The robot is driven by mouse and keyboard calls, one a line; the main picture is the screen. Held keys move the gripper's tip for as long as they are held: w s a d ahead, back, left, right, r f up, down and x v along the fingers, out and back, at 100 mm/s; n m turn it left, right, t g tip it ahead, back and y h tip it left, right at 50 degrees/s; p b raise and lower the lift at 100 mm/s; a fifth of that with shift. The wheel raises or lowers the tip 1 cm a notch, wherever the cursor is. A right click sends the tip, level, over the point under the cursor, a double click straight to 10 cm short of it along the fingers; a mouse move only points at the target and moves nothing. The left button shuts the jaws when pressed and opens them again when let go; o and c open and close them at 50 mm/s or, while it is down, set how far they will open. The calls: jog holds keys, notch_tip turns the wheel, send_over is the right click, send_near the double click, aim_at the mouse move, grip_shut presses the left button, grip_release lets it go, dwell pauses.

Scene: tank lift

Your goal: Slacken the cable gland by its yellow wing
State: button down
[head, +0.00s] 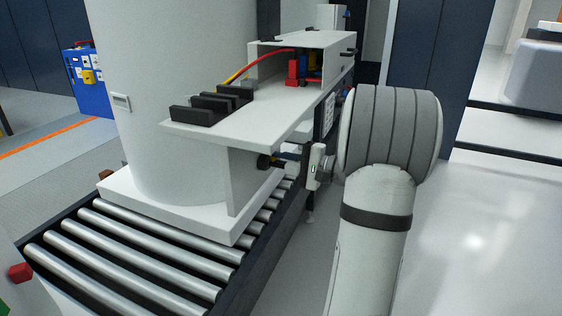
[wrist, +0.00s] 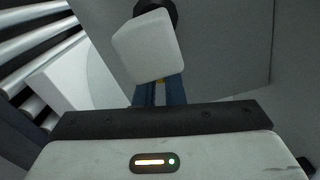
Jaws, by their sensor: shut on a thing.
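The cable gland shows as a dark round part (head: 263,161) on the grey upright panel under the white shelf. In the head view my gripper (head: 285,158) reaches it from the right, its fingers at the panel. The gripper is shut on the wing. A pale block (wrist: 146,47) in front of a black round part hides the fingertips and most of the wing, so its angle cannot be told.
A large white tank (head: 175,80) stands on a white base (head: 185,215) on the roller conveyor (head: 130,245). The white shelf (head: 250,125) overhangs the gripper, carrying black blocks and an open box with red and yellow cables. Floor at right is clear.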

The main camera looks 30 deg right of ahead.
jog(key=c, duration=1.5)
grip_release()
jog(key=shift+s, duration=0.1)
jog(key=p+v, duration=0.1)
jog(key=v, duration=0.6)
jog(key=shift+s+d, duration=0.25)
jog(key=shift+s, duration=0.05)
